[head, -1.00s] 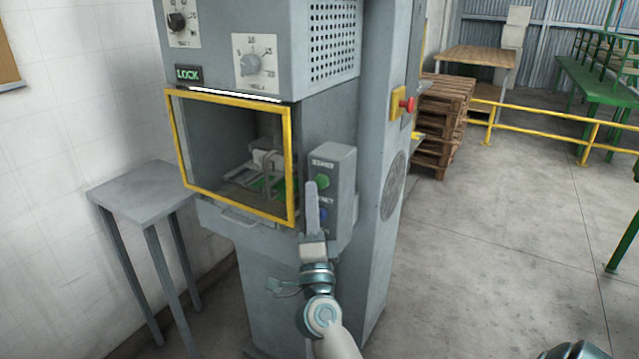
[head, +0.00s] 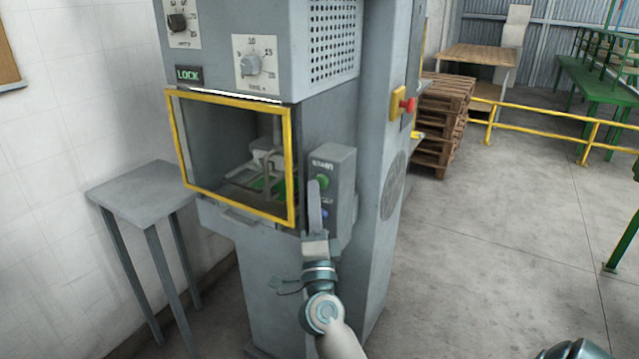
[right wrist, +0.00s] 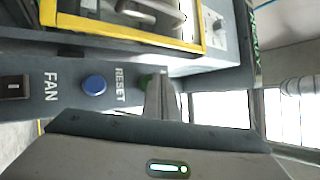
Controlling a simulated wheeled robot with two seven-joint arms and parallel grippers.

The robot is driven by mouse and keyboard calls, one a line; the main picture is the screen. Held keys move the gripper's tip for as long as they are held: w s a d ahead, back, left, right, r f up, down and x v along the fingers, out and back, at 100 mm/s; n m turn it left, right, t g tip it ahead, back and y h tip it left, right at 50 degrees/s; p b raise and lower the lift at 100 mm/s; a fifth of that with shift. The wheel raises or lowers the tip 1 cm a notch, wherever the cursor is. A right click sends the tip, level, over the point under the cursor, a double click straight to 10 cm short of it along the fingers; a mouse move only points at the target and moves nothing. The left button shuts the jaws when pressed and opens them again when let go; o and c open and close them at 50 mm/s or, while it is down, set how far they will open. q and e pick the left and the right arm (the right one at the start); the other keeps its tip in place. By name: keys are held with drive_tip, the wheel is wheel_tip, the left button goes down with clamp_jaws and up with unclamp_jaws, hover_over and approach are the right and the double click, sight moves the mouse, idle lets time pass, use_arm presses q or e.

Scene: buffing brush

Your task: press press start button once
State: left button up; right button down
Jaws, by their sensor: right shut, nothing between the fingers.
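The green start button (head: 322,181) is on the grey control box (head: 343,178) at the machine's right front. The box's start label shows above it. My right gripper (head: 314,184) is shut and empty, its fingertips right at the left edge of the green button. I cannot tell if they touch it. In the right wrist view, the shut fingers (right wrist: 163,88) cover most of the green button (right wrist: 147,77). My left gripper is out of view.
A FAN switch (right wrist: 14,87) is beyond the reset button. A red knob (head: 407,104) is on the machine's side. A grey side table (head: 140,192) stands left.

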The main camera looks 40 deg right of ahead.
drive_tip(key=shift+w+d, duration=0.2)
drive_tip(key=shift+d, duration=0.3)
idle(0.8)
drive_tip(key=shift+s+a+p, duration=0.35)
drive_tip(key=shift+a+p, duration=0.1)
drive_tip(key=shift+a, duration=0.4)
drive_tip(key=shift+a, duration=0.1)
idle(0.3)
drive_tip(key=shift+s+a+p, duration=0.1)
drive_tip(key=shift+s+a, duration=0.2)
drive_tip(key=shift+a, duration=0.45)
drive_tip(key=shift+s+a+p, duration=0.15)
drive_tip(key=shift+s+a, duration=0.2)
drive_tip(key=shift+a, duration=0.4)
drive_tip(key=shift+s+a+p, duration=0.1)
drive_tip(key=shift+s+a, duration=0.2)
drive_tip(key=shift+a, duration=0.45)
